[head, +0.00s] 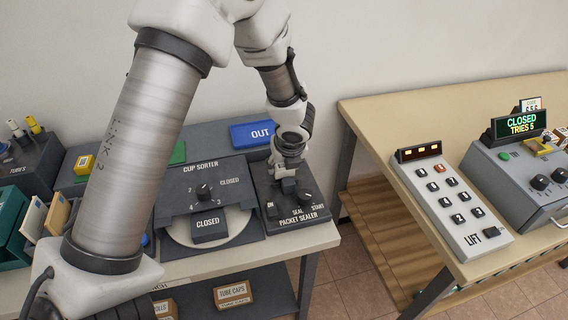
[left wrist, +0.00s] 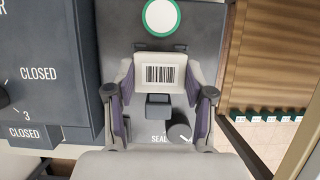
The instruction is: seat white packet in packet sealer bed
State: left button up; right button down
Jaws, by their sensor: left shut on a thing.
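The packet is over the sealer top (left wrist: 190,45), behind a small dark block (left wrist: 158,108). Whether it touches the bed I cannot tell. The arm hides the packet in the head view.
The cup sorter (head: 208,195) stands directly left of the sealer. A blue OUT tray (head: 252,133) lies behind. A green-ringed white disc (left wrist: 160,17) is on the sealer top. A gap separates this bench from the wooden table (head: 400,110) with the LIFT keypad (head: 455,205).

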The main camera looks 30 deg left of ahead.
pick_arm(q)
jog(key=shift+f, duration=0.1)
dwell(0.3)
jog(key=shift+f+b, duration=0.9)
jog(key=shift+b, duration=0.05)
jog(key=o, duration=1.3)
jog(key=shift+c, duration=0.2)
jog(key=shift+o, duration=1.1)
jog(key=shift+r, duration=0.15)
